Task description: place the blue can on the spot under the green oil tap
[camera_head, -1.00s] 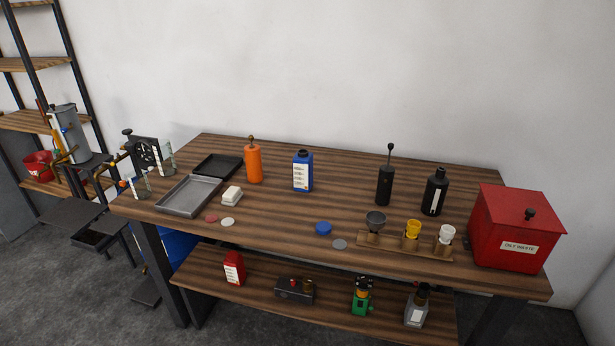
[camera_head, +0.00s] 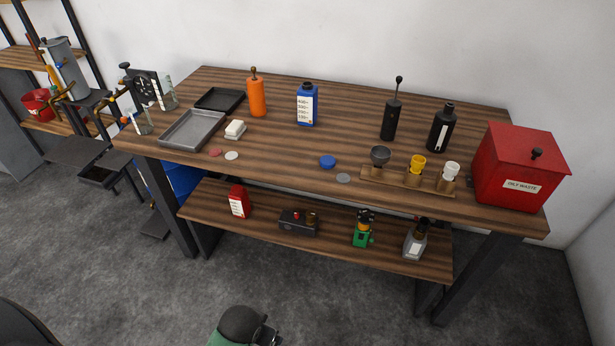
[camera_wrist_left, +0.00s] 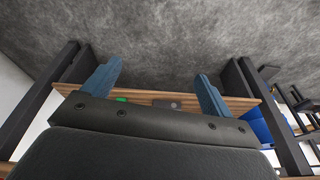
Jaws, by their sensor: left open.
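The blue can (camera_head: 307,105) has a white label and dark cap and stands upright at the back middle of the bench in the head view. A grey metal tank (camera_head: 63,70) with small coloured taps stands at the far left; I cannot make out a green tap or the spot under one. My left gripper (camera_wrist_left: 158,71) shows in the left wrist view, fingers apart with nothing between them. Beyond the fingers is the lower shelf (camera_wrist_left: 145,94) and floor. The head view does not show this gripper. My right gripper is not in view.
On the bench (camera_head: 280,152) are an orange bottle (camera_head: 256,97), metal tray (camera_head: 192,130), blue disc (camera_head: 327,161), funnel rack (camera_head: 400,181) and red waste bin (camera_head: 520,166). Several items stand on the lower shelf. The grey floor (camera_head: 330,290) in front is largely clear.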

